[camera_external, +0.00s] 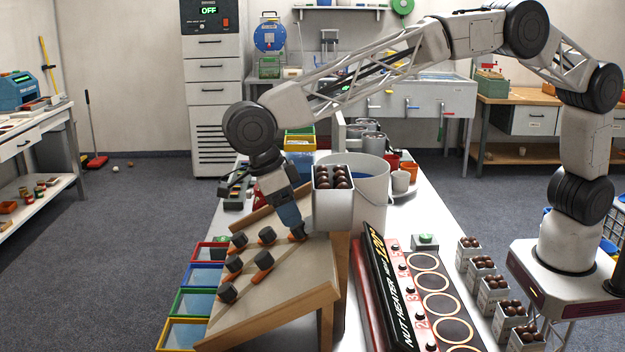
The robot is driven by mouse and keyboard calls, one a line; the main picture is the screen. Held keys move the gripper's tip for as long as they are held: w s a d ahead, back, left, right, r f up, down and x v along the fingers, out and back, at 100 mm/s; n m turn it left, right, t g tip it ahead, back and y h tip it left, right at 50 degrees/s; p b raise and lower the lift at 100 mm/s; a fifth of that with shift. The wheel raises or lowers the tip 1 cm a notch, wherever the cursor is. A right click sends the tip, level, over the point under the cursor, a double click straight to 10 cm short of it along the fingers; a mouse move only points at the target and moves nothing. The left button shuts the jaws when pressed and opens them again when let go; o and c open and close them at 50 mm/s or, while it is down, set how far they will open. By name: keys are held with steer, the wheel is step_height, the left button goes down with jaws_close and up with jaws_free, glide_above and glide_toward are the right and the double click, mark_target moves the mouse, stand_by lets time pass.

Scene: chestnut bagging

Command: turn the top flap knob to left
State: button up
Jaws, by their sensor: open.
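A sloped wooden board (290,290) stands on the white table at front left. Several orange flaps with dark round knobs are on its face. Two knobs show in the upper part, one at left (239,239) and one at right (267,234). Others sit lower, such as the knob at middle left (233,263) and the lowest knob (227,291). My gripper (298,236) points down at the board's upper right, to the right of the upper right knob. It is open. Its fingers are small here, and what lies between or behind them is hidden.
Coloured bins (197,275) line the board's left side. A metal box of chestnuts (333,195) and a white bucket (372,190) stand close to the right of my gripper. The nut heater (405,290) and several chestnut cups (493,290) are farther right.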

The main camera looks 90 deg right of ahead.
step_height(320, 180, up, 15)
steer(key=w, duration=0.1)
steer(key=s+d+r+m+t, duration=0.2)
steer(key=s+d+r+m, duration=0.6)
steer(key=s+d+m, duration=0.2)
steer(key=shift+s+d+m, duration=0.3)
steer(key=shift+s+d, duration=0.5)
steer(key=shift+s, duration=0.15)
steer(key=shift+r, duration=0.1)
